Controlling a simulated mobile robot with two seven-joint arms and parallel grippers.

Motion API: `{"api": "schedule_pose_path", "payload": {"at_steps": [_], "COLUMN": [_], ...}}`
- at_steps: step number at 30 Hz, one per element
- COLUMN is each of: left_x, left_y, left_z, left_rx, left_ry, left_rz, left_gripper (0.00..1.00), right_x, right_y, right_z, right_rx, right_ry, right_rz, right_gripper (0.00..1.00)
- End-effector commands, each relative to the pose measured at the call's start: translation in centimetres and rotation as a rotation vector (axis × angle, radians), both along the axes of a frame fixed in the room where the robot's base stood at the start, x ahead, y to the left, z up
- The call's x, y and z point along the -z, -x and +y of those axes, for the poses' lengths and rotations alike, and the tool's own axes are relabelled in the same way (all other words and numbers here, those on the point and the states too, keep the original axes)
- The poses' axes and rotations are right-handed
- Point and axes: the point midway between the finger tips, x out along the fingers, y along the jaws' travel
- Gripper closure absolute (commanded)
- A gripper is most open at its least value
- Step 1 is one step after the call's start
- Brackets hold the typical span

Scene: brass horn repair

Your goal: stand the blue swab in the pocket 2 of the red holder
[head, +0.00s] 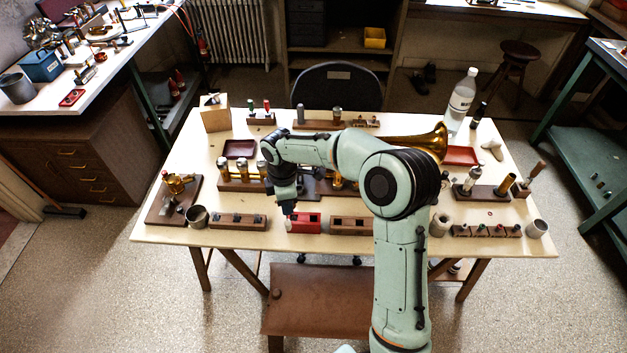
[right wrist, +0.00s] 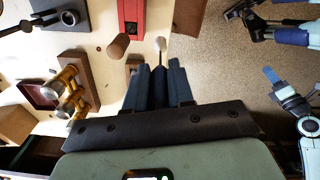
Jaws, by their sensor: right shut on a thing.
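The red holder (head: 304,226) is a low red block at the front middle of the table. It also shows at the top of the right wrist view (right wrist: 138,10), with a dark pocket opening in its face. My right gripper (head: 287,208) points down close by the holder's left end. In the right wrist view its fingers (right wrist: 160,82) are shut on a thin dark shaft with a pale tip, the swab (right wrist: 160,47). The swab's blue colour does not show clearly. The pale tip sticks out past the fingers, apart from the holder in that view.
Wooden blocks with pockets stand left (head: 238,221) and right (head: 351,225) of the holder. A metal cup (head: 197,216) is farther left. A brown peg-like thing (right wrist: 118,46) rises near the swab. Brass valves (head: 225,168) and the horn bell (head: 428,143) lie behind.

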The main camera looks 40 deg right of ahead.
Motion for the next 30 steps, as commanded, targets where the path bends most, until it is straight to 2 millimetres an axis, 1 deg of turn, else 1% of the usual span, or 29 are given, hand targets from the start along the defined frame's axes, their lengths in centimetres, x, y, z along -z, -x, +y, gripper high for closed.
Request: {"api": "schedule_pose_path", "payload": {"at_steps": [1, 9, 15, 18, 21, 26, 30], "left_x": [0.1, 0.5, 0.7, 0.8, 0.8, 1.0, 1.6], "left_y": [0.2, 0.6, 0.8, 0.9, 0.9, 1.1, 1.7], "left_z": [0.0, 0.0, 0.0, 0.0, 0.0, 0.0, 0.0], "left_rx": [0.001, 0.0, 0.001, 0.0, 0.0, 0.0, 0.0], "left_ry": [0.001, 0.0, 0.0, 0.0, 0.0, 0.0, 0.0], "left_rz": [0.002, 0.007, 0.009, 0.01, 0.01, 0.012, 0.019], "left_gripper": [0.57, 0.57, 0.57, 0.57, 0.57, 0.57, 0.57], "right_x": [-0.1, -1.3, -2.1, -2.3, -2.5, -2.3, -1.4], "right_y": [-0.1, -0.2, -0.1, 0.0, 0.0, 0.1, 0.2], "right_z": [-0.9, -5.1, -7.7, -8.4, -8.9, -9.0, -9.0], "right_rx": [-0.074, -0.554, -0.848, -0.945, -1.003, -1.034, -1.033], "right_ry": [0.0, -0.001, -0.002, -0.002, -0.002, -0.004, -0.005], "right_rz": [-0.002, -0.002, -0.002, -0.002, -0.003, -0.002, 0.0], "right_gripper": [1.0, 1.0, 1.0, 1.0, 1.0, 1.0, 1.0]}}
